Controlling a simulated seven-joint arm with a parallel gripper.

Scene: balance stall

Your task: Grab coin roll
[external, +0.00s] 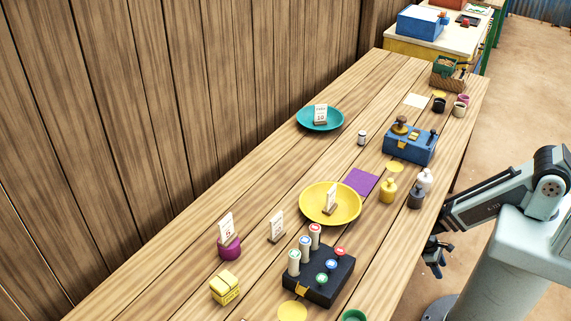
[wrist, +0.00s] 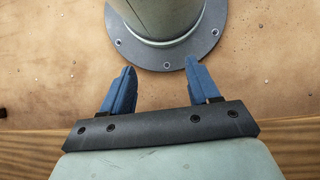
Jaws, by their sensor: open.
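Several pale coin rolls with coloured round ends stand upright in a dark block (external: 319,279) near the front of the table. One coin roll (external: 294,263) has a green end, another roll (external: 305,249) a blue end, and a third roll (external: 315,238) a red end. More coloured round tops sit low in the same block. My gripper (external: 434,262) is off the table's right edge, apart from the rolls. In the wrist view my gripper (wrist: 155,92) has its two blue fingers spread wide with nothing between them. No coin roll shows in the wrist view.
A yellow dish (external: 314,212) with a card lies behind the block. A purple pot (external: 230,250) and a yellow box (external: 225,287) stand to its left. Bottles (external: 388,191) and a blue box (external: 410,146) stand farther back. The table's left strip is mostly clear.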

